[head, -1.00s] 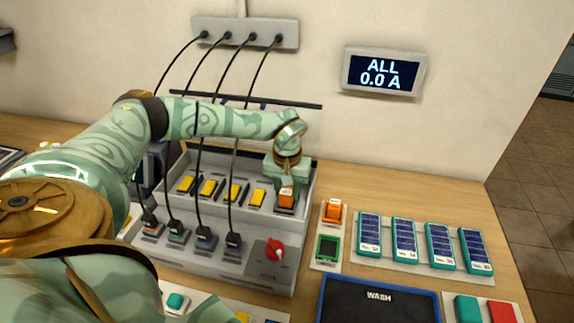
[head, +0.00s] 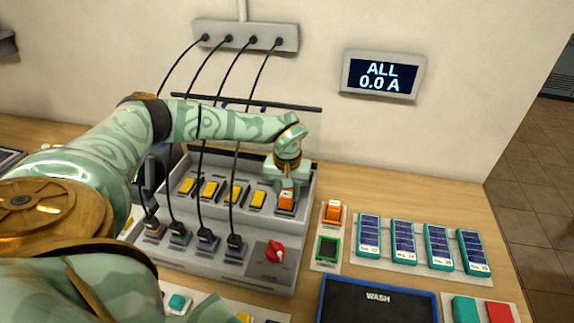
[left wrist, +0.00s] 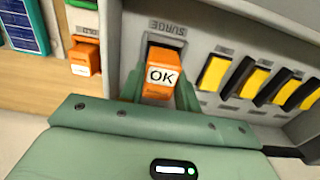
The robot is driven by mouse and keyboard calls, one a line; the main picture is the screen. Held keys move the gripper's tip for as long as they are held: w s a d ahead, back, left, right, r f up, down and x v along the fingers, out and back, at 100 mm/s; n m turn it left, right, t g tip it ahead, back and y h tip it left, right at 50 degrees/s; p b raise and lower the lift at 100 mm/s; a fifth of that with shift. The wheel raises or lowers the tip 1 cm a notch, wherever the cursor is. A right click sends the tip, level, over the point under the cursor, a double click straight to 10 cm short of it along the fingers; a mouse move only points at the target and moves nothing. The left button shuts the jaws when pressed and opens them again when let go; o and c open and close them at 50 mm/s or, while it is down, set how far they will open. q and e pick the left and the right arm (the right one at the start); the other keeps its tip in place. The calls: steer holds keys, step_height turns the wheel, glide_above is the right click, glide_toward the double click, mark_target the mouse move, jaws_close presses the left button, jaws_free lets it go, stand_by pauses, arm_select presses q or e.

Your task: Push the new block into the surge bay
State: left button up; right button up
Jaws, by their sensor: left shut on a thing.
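An orange block (head: 286,201) with a white label sits at the mouth of the surge bay, at the right end of the grey rack (head: 215,262). In the left wrist view the orange block (left wrist: 161,74) reads "OK" and sticks out of the dark opening of the surge bay (left wrist: 164,43), marked "SURGE". How deep it sits is unclear. My left gripper (head: 287,188) is shut on this block, with a green finger on each side of it in the left wrist view. My right gripper is not in view.
Several yellow-fronted modules (head: 233,193) stand left of the surge bay. Black cables hang before the rack, near a red knob (head: 275,252). A second orange block (head: 333,212) stands to the right, above a green-framed pad (head: 327,250). A "WASH" tray (head: 376,304) lies in front.

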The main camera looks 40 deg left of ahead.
arm_select(q)
steer(key=shift+f, duration=0.65)
stand_by(0.4)
steer(key=o, duration=0.8)
step_height(320, 180, up, 11)
steer(key=p, duration=1)
steer(key=shift+r, duration=0.1)
